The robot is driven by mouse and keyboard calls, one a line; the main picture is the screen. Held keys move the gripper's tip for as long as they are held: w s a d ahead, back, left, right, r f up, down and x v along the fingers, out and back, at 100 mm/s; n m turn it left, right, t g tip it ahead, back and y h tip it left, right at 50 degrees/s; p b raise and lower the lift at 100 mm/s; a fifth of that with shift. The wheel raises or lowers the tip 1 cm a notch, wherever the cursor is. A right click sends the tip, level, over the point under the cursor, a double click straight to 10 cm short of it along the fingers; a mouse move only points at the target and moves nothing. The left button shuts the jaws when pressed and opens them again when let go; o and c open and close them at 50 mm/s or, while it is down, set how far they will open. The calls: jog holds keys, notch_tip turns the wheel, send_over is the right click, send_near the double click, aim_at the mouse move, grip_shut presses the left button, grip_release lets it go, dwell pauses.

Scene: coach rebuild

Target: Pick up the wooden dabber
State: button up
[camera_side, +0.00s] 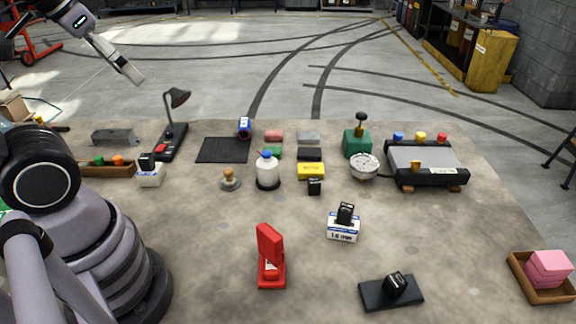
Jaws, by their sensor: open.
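The wooden dabber (229,178) stands upright on the grey-brown work surface (200,240), left of the middle. It has a small tan knob on top and a wider, greyish round base. Nothing touches it. My gripper (134,76) is at the upper left, raised high and well apart from the dabber. It is open, with nothing seen in it; its fingers look small and edge-on from here.
A white bottle with a blue cap (268,171) stands close right of the dabber. A white box with a black stamp (150,172) is to its left. A black mat (222,150) lies behind. A red stapler-like tool (270,258) stands in front, with bare surface between.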

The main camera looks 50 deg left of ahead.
jog(key=w+f+m+g+y, duration=0.85)
jog(key=w+f, duration=0.55)
jog(key=w, duration=0.5)
jog(key=w+f+m+y, duration=0.3)
jog(key=f+m+y, duration=0.15)
jog(key=f, duration=0.65)
jog(key=m+t+y, duration=0.3)
jog(key=m+y, duration=0.2)
send_near(231, 174)
jog(key=d, duration=0.2)
jog(key=shift+w+d+r+g, duration=0.2)
jog(key=shift+w+d+g, duration=0.05)
jog(key=shift+d, duration=0.05)
jog(key=shift+a+f, duration=0.15)
jog(key=shift+f, duration=0.05)
jog(key=a, duration=1.3)
jog(key=shift+s+a, duration=0.2)
jog(key=shift+a, duration=0.1)
